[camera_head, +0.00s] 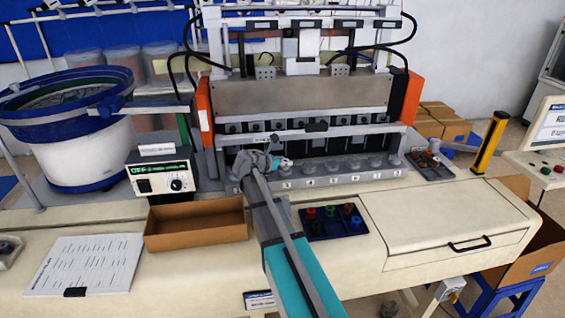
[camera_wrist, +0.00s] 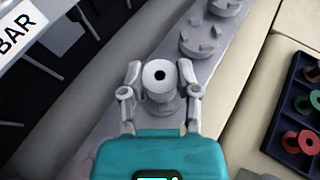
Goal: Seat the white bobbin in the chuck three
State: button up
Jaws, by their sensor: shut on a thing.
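My gripper (camera_wrist: 160,78) is shut on the white bobbin (camera_wrist: 158,74), with one finger on each side of it. The bobbin's round flange and dark centre hole face the wrist camera. It is over the grey chuck rail; I cannot tell whether it touches a chuck below. In the head view my gripper (camera_head: 276,163) is at the left part of the numbered chuck row, and the arm hides the chucks there. Chuck three (camera_head: 287,172) appears just right of my gripper, above a small label that seems to read 3. Other empty chucks (camera_wrist: 199,40) run toward the upper right in the wrist view.
A dark tray (camera_head: 312,234) with coloured bobbins lies in front of the row, right of my arm. An empty cardboard box (camera_head: 196,239) is to the left. The press frame (camera_head: 300,96) stands close behind the chucks. Another dark tray (camera_head: 437,174) is at the right end.

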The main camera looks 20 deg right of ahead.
jog(key=shift+f+b, duration=0.3)
jog(key=shift+f, duration=0.05)
jog(key=o, duration=0.6)
jog(key=shift+o, duration=0.2)
jog(key=p+v, duration=0.4)
jog(key=v, duration=0.7)
dwell(0.9)
jog(key=shift+s, duration=0.2)
dwell(0.6)
